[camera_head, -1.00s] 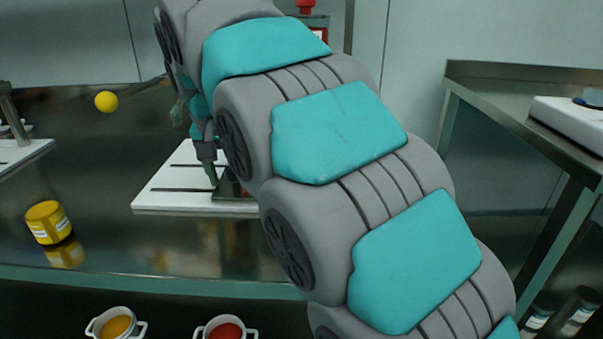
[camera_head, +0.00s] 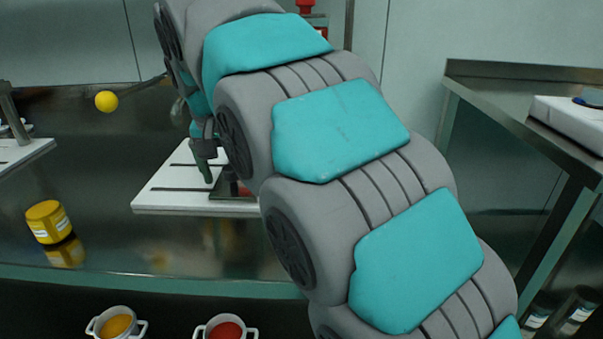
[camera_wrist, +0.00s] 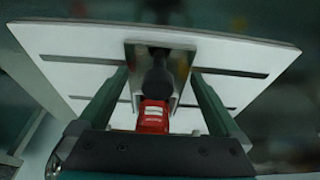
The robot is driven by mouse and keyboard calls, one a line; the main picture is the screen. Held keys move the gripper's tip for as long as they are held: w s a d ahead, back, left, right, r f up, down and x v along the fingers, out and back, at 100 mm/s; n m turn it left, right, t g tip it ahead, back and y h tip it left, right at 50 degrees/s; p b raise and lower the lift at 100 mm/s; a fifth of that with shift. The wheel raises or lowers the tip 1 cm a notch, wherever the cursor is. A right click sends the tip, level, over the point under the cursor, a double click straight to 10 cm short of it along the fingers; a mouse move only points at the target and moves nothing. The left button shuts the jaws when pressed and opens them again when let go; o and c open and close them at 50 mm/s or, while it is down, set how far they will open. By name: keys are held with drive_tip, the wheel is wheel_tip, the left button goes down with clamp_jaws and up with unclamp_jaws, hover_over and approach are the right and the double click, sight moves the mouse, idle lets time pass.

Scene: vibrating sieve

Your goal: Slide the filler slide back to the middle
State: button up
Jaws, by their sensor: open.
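A white slotted board (camera_head: 165,201) lies on the steel worktop, and it fills much of the wrist view (camera_wrist: 75,45). What looks like the filler slide (camera_wrist: 184,62) is a metal bracket with a black rounded part and a red block (camera_wrist: 153,115) between my fingers. In the head view its dark base (camera_head: 240,190) shows on the board, partly hidden by my arm. My gripper (camera_wrist: 158,80) is open, one green finger on each side of the slide. Gaps show on both sides. In the head view my gripper (camera_head: 206,170) points down over the board.
A yellow jar (camera_head: 45,222) stands on the worktop at left. A yellow ball knob (camera_head: 106,101) on a lever rises behind it. Another white board (camera_head: 20,155) is at far left.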

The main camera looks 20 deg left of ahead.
drive_tip(key=shift+p+v, duration=1.05)
drive_tip(key=shift+v, duration=1.65)
drive_tip(key=v, duration=0.3)
drive_tip(key=shift+r, duration=0.1)
